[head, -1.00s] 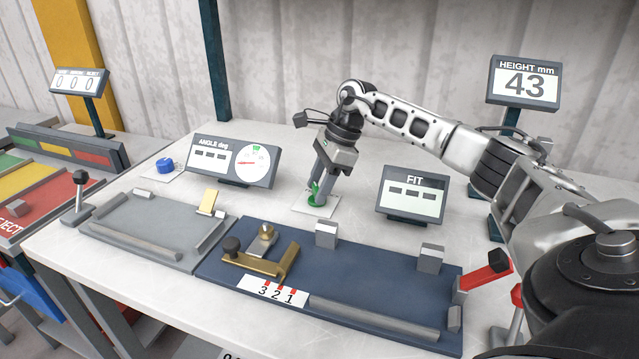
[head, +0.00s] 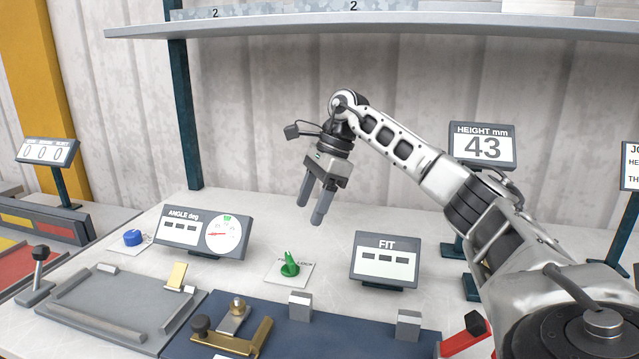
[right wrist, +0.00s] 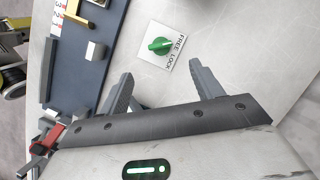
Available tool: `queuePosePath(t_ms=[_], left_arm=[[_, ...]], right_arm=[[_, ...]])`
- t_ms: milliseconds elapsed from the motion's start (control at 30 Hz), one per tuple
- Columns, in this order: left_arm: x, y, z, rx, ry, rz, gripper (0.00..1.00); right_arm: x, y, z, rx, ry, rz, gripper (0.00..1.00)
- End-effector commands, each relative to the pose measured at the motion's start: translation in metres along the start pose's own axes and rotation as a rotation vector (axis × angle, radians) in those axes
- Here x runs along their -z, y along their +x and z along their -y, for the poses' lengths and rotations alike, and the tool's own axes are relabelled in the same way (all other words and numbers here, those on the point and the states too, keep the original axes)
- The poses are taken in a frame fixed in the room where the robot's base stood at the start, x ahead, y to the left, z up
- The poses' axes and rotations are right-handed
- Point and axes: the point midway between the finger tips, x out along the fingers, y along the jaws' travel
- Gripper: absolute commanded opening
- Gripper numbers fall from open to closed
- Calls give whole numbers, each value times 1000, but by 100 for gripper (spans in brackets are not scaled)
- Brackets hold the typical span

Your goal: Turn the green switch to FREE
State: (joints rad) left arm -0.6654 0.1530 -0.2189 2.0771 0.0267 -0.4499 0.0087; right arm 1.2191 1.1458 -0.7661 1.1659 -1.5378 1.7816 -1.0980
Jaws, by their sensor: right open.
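The green switch (head: 289,265) stands on a small white plate on the table, between the ANGLE display and the FIT display. In the right wrist view the green switch (right wrist: 160,45) shows from above, with FREE and LOCK printed along one edge of its plate. I cannot tell for sure which word its pointer faces. My right gripper (head: 310,213) is open and empty, raised above the table and the switch, with its fingers pointing down. In the right wrist view its two fingers (right wrist: 158,72) are apart, with the switch beyond them. My left gripper is not in view.
The ANGLE display (head: 203,231) stands left of the switch and the FIT display (head: 385,261) right. A blue knob (head: 133,237) is farther left. The blue fixture (head: 275,322) with metal blocks lies in front. A shelf (head: 400,24) hangs above.

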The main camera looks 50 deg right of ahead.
Motion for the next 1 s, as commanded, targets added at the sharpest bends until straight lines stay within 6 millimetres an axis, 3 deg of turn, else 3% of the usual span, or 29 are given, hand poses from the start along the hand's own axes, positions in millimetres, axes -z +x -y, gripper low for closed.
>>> queuePosePath(t_ms=[100,300,1000], left_arm=[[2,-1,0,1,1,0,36],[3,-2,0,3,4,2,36],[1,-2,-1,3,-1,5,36]], right_arm=[[-1,-24,0,3,-1,3,65],[0,-42,0,2,0,1,65],[0,-45,0,0,-1,0,65]])
